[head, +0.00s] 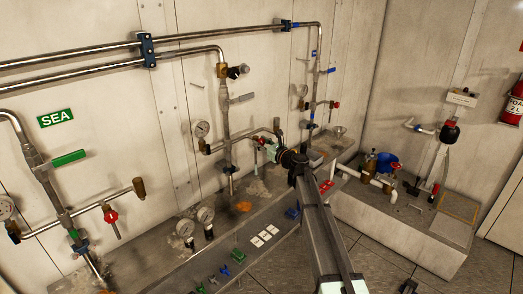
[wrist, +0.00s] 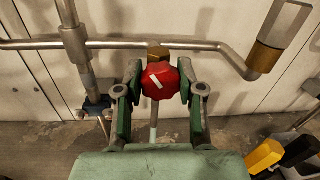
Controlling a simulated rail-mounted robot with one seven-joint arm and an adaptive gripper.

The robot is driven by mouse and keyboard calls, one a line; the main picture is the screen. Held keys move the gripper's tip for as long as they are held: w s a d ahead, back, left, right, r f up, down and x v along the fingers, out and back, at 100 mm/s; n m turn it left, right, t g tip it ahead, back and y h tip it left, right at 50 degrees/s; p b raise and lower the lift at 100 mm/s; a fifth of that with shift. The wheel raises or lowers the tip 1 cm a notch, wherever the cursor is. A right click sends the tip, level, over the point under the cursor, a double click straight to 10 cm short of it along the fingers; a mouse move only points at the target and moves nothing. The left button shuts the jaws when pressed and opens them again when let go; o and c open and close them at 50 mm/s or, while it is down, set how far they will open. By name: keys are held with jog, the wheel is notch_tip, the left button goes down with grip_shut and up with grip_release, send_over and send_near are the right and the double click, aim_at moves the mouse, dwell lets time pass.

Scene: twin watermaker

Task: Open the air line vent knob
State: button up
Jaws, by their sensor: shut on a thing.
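A red knob (wrist: 161,80) with a white mark on its face sits on a brass fitting on a horizontal pipe in the wrist view. My gripper (wrist: 159,84) has its two green fingers on either side of the knob and is shut on it. The white mark runs at a slant. In the head view my gripper (head: 270,150) reaches the pipework near the wall, and only a little red of the knob (head: 262,141) shows beside it. My arm hides part of the area there.
Steel pipes (head: 190,52) run along the wall. A pressure gauge (head: 201,129) is left of my gripper. A ledge (head: 190,270) below carries more gauges, small coloured knobs and white tags. A brass-ended pipe (wrist: 271,47) stands close on the right in the wrist view.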

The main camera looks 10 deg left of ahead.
jog(key=n+b, duration=0.1)
jog(key=b, duration=0.2)
jog(key=shift+f+n, duration=0.25)
jog(key=shift+n, duration=0.15)
jog(key=shift+r+n+b, duration=0.25)
jog(key=shift+n+b, duration=0.15)
jog(key=shift+b, duration=0.1)
jog(key=o, duration=1.2)
jog(key=shift+c, duration=0.2)
jog(key=v, duration=1.2)
jog(key=shift+w+f, duration=0.1)
jog(key=shift+f, duration=0.05)
